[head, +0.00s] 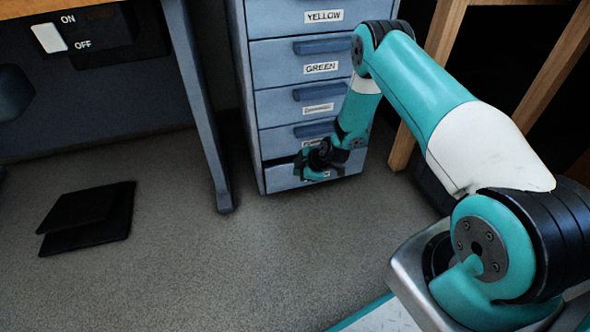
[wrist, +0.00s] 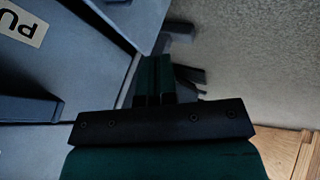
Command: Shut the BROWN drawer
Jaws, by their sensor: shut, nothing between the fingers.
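The blue cabinet's bottom drawer (head: 345,165) stands slightly out, with a dark gap along its top left. Its label is mostly covered by my gripper, so I cannot read BROWN on it. No other label that I can read says BROWN. My gripper (head: 312,172) is shut and empty, in front of the bottom drawer's face. In the wrist view, the shut fingers (wrist: 154,78) are close to a blue drawer edge (wrist: 130,22); I cannot tell whether they touch it.
Above are the YELLOW (head: 345,17) and GREEN (head: 283,74) drawers and two more, all looking shut. The wrist view shows a label starting "PU" (wrist: 22,25). A desk leg (head: 205,120) stands left, a wooden leg (head: 425,90) right. A dark folded object (head: 88,217) lies on the open floor.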

